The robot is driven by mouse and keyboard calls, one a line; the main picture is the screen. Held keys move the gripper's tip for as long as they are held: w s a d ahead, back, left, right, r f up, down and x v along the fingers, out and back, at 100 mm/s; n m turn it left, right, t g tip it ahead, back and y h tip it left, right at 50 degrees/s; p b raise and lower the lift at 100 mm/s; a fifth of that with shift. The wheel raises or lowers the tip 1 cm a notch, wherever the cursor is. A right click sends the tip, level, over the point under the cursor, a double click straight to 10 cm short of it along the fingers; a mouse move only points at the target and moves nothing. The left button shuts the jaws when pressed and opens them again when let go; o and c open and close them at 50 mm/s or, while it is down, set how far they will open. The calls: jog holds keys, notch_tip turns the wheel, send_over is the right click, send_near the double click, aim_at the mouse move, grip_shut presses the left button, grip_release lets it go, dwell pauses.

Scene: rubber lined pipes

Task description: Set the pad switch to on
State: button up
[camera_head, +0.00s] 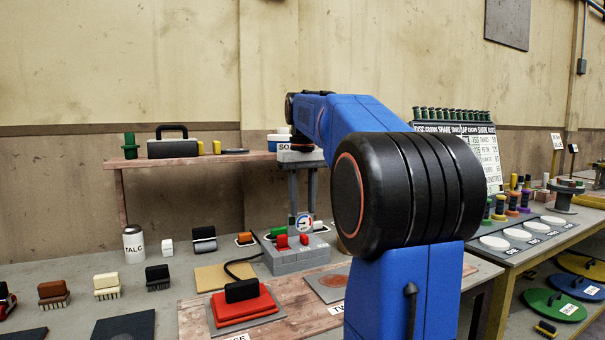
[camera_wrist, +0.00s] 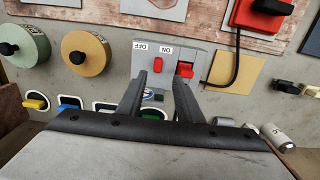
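The grey switch box (camera_wrist: 210,68) is ahead of my gripper in the wrist view, with upside-down OFF and ON labels. A slim red piece (camera_wrist: 158,68) stands near the two labels, and a red block on a dark base (camera_wrist: 185,70) is right of it. I cannot tell which is the switch lever or its setting. The box also shows in the head view (camera_head: 297,262), with a round gauge (camera_head: 305,224). A black cord joins it to the red pad (camera_head: 242,307). My gripper (camera_wrist: 160,80) is open and empty, its fingers over the box's near side. My arm hides it in the head view.
A tan sheet (camera_wrist: 237,75) lies right of the box in the wrist view. Round green (camera_wrist: 22,45) and tan (camera_wrist: 84,54) pieces with black knobs are left. In the head view, a talc can (camera_head: 133,245) and several brushes stand on the bench left of the box.

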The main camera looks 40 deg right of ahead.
notch_tip(320, 180, up, 9)
dwell(0.3)
jog(key=shift+s, duration=0.1)
dwell(0.5)
